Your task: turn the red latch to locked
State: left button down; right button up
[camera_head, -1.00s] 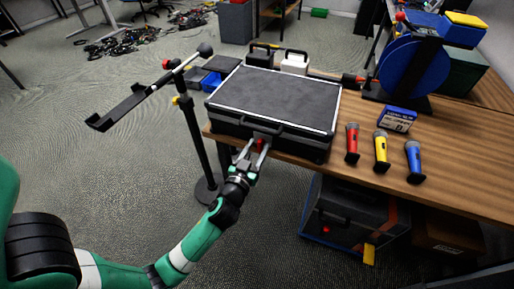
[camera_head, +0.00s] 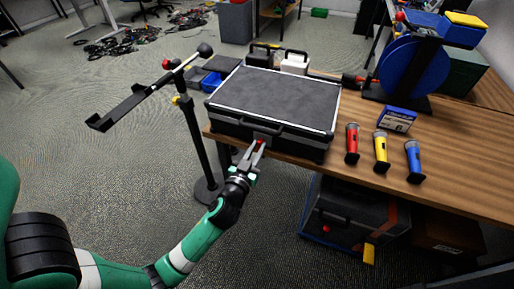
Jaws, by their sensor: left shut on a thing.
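The black case (camera_head: 275,98) lies closed on the near left corner of the wooden table. The red latch (camera_head: 261,142) is on its front face, left of the handle, and only a small red part shows. My left gripper (camera_head: 256,154) is at the case's front and shut on the red latch, with its fingers on either side of it. The fingers hide much of the latch, so its exact angle is hard to tell. My right gripper does not show.
A black stand (camera_head: 197,140) rises close to the left of my arm.

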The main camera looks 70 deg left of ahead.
pick_arm(q)
jog(key=m, duration=0.3)
jog(key=m+p, duration=0.1)
jog(key=m, duration=0.4)
jog(key=shift+w+d+f+m+p, duration=0.15)
jog(key=shift+w+d+m+p, duration=0.15)
jog(key=shift+m+p, duration=0.1)
jog(key=m, duration=0.2)
jog(key=m+p, duration=0.1)
jog(key=m, duration=0.1)
jog(key=shift+w+d+f, duration=0.1)
jog(key=shift+f, duration=0.1)
jog(key=shift+f+m+p, duration=0.15)
jog(key=shift+m+p, duration=0.1)
jog(key=shift+m, duration=0.85)
jog(key=shift+f+m+p, duration=0.1)
jog(key=shift+m+p, duration=0.1)
jog(key=shift+m, duration=0.9)
jog(key=c, duration=0.8)
grip_release()
